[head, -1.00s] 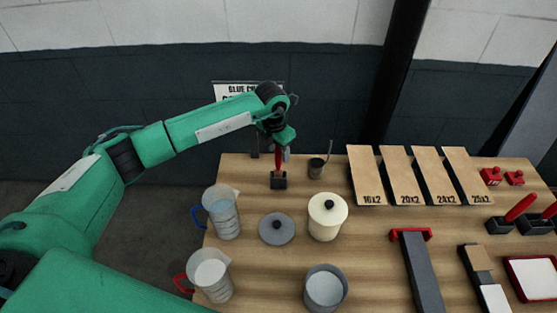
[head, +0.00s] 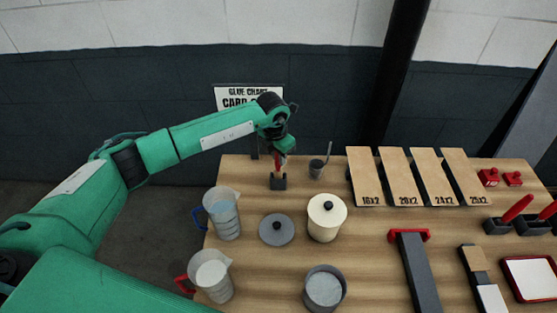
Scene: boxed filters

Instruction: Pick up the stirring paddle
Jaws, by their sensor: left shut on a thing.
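The stirring paddle (head: 280,162) seems to be the red-handled tool standing upright in a small dark holder (head: 278,182) near the table's back left edge. My left gripper (head: 281,152) is above the holder and is shut on the red handle, hiding its upper part. The paddle's lower end is hidden in the holder. My right gripper is not in view.
A grey cup (head: 316,168) with a thin rod stands close to the right. Two clear jugs (head: 222,216), a grey lid (head: 276,230) and a cream lidded pot (head: 326,218) are in front. Labelled boards (head: 366,172) lie further right.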

